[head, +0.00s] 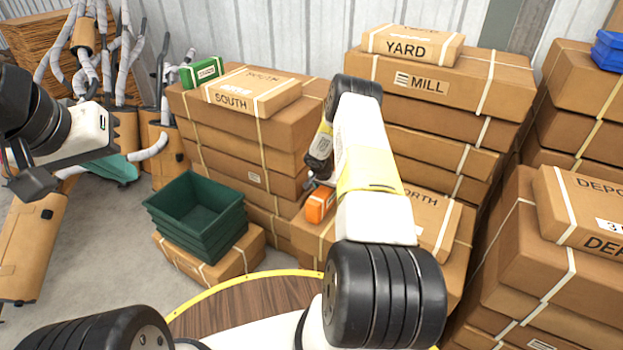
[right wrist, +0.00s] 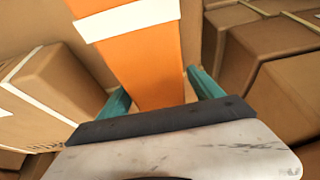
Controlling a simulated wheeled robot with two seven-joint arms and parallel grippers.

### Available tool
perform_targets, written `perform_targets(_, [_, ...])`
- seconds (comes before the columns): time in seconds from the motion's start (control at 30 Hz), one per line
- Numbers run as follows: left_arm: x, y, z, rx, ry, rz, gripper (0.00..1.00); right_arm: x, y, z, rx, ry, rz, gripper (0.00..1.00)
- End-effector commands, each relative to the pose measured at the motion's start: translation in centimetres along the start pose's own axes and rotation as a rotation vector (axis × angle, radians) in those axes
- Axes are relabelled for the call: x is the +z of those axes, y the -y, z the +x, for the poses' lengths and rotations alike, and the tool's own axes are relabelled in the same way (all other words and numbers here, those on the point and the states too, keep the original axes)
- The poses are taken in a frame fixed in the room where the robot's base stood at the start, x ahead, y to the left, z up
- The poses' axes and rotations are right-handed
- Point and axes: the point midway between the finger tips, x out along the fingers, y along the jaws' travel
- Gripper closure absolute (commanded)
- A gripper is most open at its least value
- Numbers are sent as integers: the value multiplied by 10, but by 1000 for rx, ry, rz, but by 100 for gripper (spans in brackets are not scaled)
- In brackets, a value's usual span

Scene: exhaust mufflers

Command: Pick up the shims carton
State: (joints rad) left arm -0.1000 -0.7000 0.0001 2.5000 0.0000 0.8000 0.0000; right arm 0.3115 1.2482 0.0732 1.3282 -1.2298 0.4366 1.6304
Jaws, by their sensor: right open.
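An orange carton (head: 320,205) with a pale band sits among the brown boxes at the centre, partly behind my right arm; its label is not readable, so I cannot tell whether it is the shims carton. In the right wrist view the orange carton (right wrist: 152,60) extends between the two teal fingers of my right gripper (right wrist: 160,95), which is open around its near end. In the head view the right fingers are mostly hidden. A small green carton (head: 201,72) with a white label lies on the left stack. My left gripper (head: 98,168) is at the left, away from both cartons; its opening is unclear.
A SOUTH box (head: 245,90) lies beside the green carton. Stacked green crates (head: 196,217) stand front left on a brown box. MILL boxes (head: 440,80) rise behind my right arm, and DEPOT boxes (head: 585,205) at right. Exhaust pipes (head: 95,50) crowd the back left.

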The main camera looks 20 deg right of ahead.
Motion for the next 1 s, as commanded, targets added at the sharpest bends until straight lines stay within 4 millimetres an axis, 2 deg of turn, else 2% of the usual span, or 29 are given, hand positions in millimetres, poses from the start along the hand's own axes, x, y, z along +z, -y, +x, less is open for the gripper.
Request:
perform_targets(0.13, [0, 0, 0, 0, 0, 0, 100, 0, 0, 0, 0, 0, 0, 25])
perform_targets(0.5, [0, 0, 0, 0, 0, 0, 100, 0, 0, -1, 0, 0, 0, 97])
perform_targets(0.53, [0, 0, 0, 0, 0, 0, 100, 0, 0, -1, 0, 0, 0, 100])
perform_targets(0.83, [0, 0, 0, 0, 0, 0, 100, -3, 1, -6, -1, -2, 0, 100])
perform_targets(1.0, [0, 0, 0, 0, 0, 0, 100, -13, 2, -31, -2, -3, 1, 100])
